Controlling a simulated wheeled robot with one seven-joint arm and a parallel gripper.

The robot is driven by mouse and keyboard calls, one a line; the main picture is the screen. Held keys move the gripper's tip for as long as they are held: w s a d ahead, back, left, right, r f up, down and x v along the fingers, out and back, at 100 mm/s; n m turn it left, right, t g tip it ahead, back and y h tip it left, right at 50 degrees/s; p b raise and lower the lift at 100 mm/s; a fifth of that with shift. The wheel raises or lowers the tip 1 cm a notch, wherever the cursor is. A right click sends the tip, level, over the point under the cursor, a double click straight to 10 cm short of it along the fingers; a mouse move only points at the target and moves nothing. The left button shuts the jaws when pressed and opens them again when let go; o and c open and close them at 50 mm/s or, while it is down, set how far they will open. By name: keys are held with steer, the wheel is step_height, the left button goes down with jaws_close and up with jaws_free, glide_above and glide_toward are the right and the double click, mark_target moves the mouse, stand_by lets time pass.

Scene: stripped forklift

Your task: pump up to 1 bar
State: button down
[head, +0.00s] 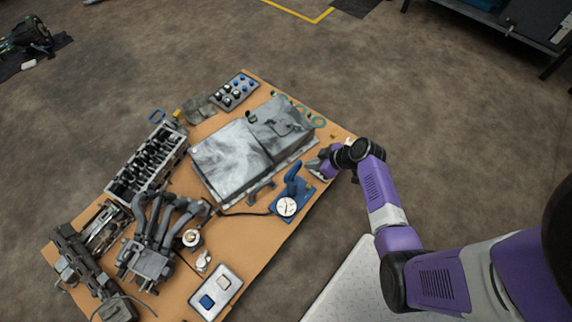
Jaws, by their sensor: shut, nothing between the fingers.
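A blue pump (297,187) stands near the right edge of the wooden board in the head view. Its round white gauge (286,207) faces up at its front; the needle is too small to read. A dark hose (244,213) runs left from the pump towards the grey engine parts. My gripper (316,164) is shut and empty, just above and to the right of the pump's upright blue part. I cannot tell whether it touches the pump.
A large grey metal box (231,160) lies just left of the pump. A cylinder head (148,163), dark manifold pipes (160,225) and a white tray (215,291) with blue and white pieces take up the left and front. Bare board (247,250) shows below the pump.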

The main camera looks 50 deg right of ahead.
mark_target(295, 168)
steer(key=shift+a+n, duration=0.15)
steer(key=shift+n, duration=0.15)
steer(key=b+x, duration=0.5)
steer(key=x, duration=0.2)
stand_by(0.4)
